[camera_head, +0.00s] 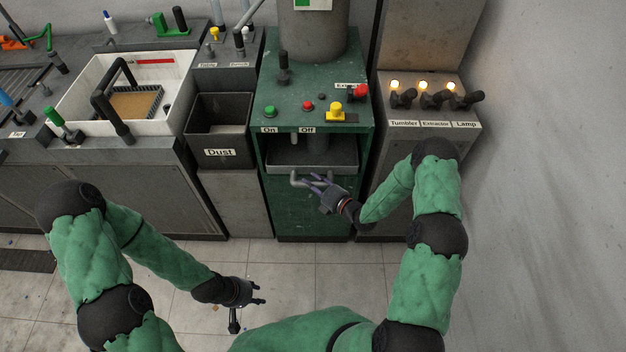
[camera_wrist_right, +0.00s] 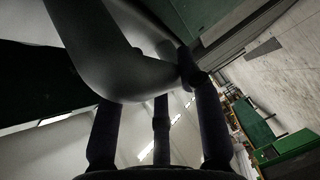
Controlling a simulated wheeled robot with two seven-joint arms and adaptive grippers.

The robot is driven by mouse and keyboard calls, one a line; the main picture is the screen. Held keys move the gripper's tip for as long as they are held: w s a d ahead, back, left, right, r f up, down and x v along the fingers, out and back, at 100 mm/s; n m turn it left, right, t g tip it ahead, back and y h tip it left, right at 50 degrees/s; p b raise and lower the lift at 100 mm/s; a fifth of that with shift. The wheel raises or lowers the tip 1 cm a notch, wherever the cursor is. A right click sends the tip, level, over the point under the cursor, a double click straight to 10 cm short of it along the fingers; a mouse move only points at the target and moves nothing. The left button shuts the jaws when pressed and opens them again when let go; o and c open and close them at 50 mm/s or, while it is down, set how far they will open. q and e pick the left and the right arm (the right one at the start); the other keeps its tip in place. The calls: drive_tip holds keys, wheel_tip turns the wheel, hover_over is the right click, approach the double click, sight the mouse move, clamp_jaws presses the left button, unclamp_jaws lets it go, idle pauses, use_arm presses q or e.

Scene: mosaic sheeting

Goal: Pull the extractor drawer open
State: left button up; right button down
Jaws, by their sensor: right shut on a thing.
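The extractor drawer (camera_head: 343,169) is a grey metal tray in the opening of the green extractor cabinet (camera_head: 285,216). Its front edge sits near the cabinet face; I cannot tell exactly how far out it is. A light grey bar handle (camera_head: 297,181) is on its front. My right gripper (camera_head: 318,184) is shut on this handle, hiding part of it. In the right wrist view the curved grey handle (camera_wrist_right: 125,65) lies across my dark fingers (camera_wrist_right: 160,110). My left gripper (camera_head: 247,304) is open and empty, low over the tiled floor, apart from the cabinet.
A dark Dust bin (camera_head: 219,157) stands left of the cabinet. A white sink (camera_head: 84,76) is further left. A switch box (camera_head: 434,112) with three lit lamps stands to the right. The tiled floor (camera_head: 310,267) before the cabinet is clear.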

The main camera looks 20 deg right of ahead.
drive_tip(key=s+a, duration=0.2)
drive_tip(key=s, duration=0.6)
drive_tip(key=s+a, duration=0.2)
drive_tip(key=s, duration=0.7)
drive_tip(key=shift+a, duration=0.4)
drive_tip(key=shift+f, duration=0.1)
drive_tip(key=c, duration=1.1)
unclamp_jaws()
drive_tip(key=shift+o, duration=0.2)
drive_tip(key=shift+s, duration=0.1)
drive_tip(key=v, duration=1.2)
